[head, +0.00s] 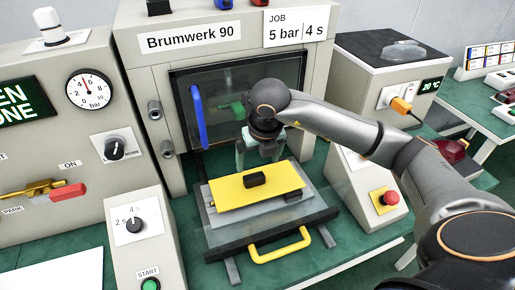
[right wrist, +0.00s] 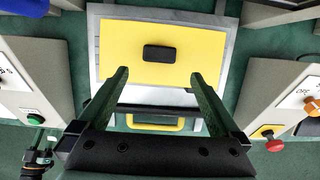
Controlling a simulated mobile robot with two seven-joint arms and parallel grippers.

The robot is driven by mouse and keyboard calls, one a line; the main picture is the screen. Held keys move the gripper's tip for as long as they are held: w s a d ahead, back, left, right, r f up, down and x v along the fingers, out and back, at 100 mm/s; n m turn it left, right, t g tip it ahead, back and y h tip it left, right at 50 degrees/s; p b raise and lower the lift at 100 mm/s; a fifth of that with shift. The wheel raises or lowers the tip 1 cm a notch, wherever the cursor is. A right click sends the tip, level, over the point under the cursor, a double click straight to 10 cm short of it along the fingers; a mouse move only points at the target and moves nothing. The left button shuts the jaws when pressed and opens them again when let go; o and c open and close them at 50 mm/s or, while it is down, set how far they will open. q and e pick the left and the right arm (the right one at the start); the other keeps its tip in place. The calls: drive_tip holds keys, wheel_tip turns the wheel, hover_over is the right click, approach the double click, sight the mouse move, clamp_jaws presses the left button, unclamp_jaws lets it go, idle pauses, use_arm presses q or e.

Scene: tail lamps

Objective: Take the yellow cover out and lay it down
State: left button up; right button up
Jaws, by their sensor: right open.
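The yellow cover (head: 230,192) is a flat plate with a black knob (head: 254,179). It lies on the grey plate (head: 222,216) of the pulled-out drawer, in front of the machine's window. The cover also shows in the right wrist view (right wrist: 120,60), with its knob (right wrist: 159,53) near the middle. My right gripper (head: 259,155) is open and empty, above the rear part of the cover. In the right wrist view its two fingers (right wrist: 159,73) point toward the cover, one on each side of the knob's line, with nothing between them.
The drawer has a yellow handle (head: 281,247) at its front. A start box (head: 140,228) stands to its left and an emergency-stop box (head: 368,200) to its right. The blue window handle (head: 198,117) is behind. A white sheet (head: 60,272) lies at lower left.

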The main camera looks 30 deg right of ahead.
sight(254, 177)
drive_tip(key=x, duration=0.8)
drive_tip(key=shift+w+a+f+p, duration=0.1)
drive_tip(key=shift+f+p, duration=0.2)
drive_tip(key=shift+c, duration=0.2)
drive_tip(key=shift+r, duration=0.1)
drive_tip(key=c, duration=1.4)
